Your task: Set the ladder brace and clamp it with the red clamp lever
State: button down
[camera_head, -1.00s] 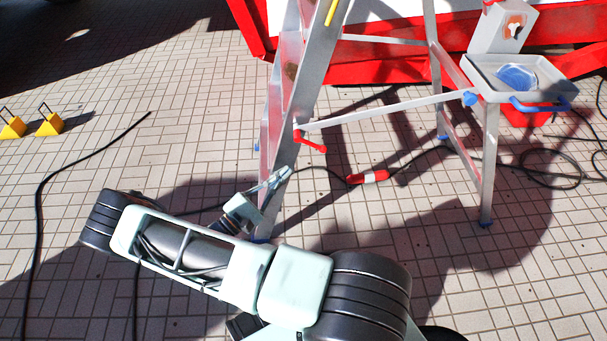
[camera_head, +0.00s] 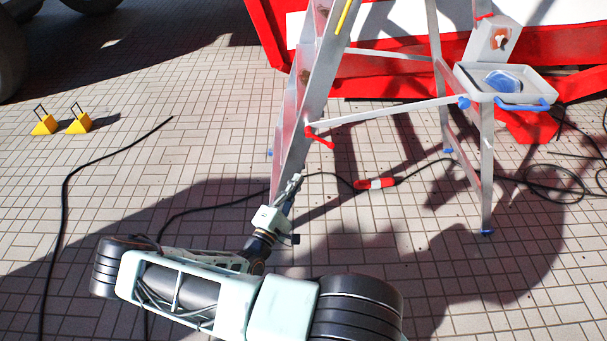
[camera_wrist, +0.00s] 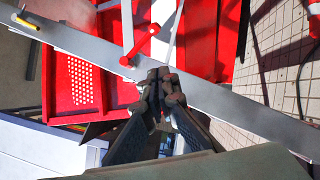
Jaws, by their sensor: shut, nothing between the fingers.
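The ladder brace (camera_head: 390,110) is a pale bar running from the ladder's front rail (camera_head: 318,82) to its rear leg, rising slightly to the right. The red clamp lever (camera_head: 320,138) sits at the brace's left end on the front rail and points down to the right. My gripper (camera_head: 296,180) is shut and empty, below the lever near the lower front rail. In the wrist view my shut fingertips (camera_wrist: 164,76) appear over the edge of the grey rail (camera_wrist: 225,105), just below the red lever (camera_wrist: 141,45) and brace (camera_wrist: 127,25). Contact cannot be told.
A tray (camera_head: 540,90) with a blue item stands at the ladder's right. A red machine frame (camera_head: 400,80) is behind. Black cables (camera_head: 75,170) and a red-white connector (camera_head: 375,184) lie on the tiles. Yellow chocks (camera_head: 79,124) stand at left, with open floor around.

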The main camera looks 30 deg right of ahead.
jog(key=s+d+r+b+x, duration=0.1)
jog(key=s+b+x, duration=0.1)
jog(key=x, duration=0.9)
jog(key=shift+d, duration=0.3)
jog(key=shift+s, duration=0.1)
jog(key=shift+s+d+r+n+p, duration=0.25)
jog(key=shift+d+r+n+p, duration=0.1)
jog(key=shift+d+n+p, duration=0.2)
jog(key=w+a+f+p+v, duration=0.1)
jog(key=w+v, duration=0.1)
jog(key=v, duration=1)
jog(key=shift+a+f, duration=0.3)
jog(key=shift+a, duration=0.1)
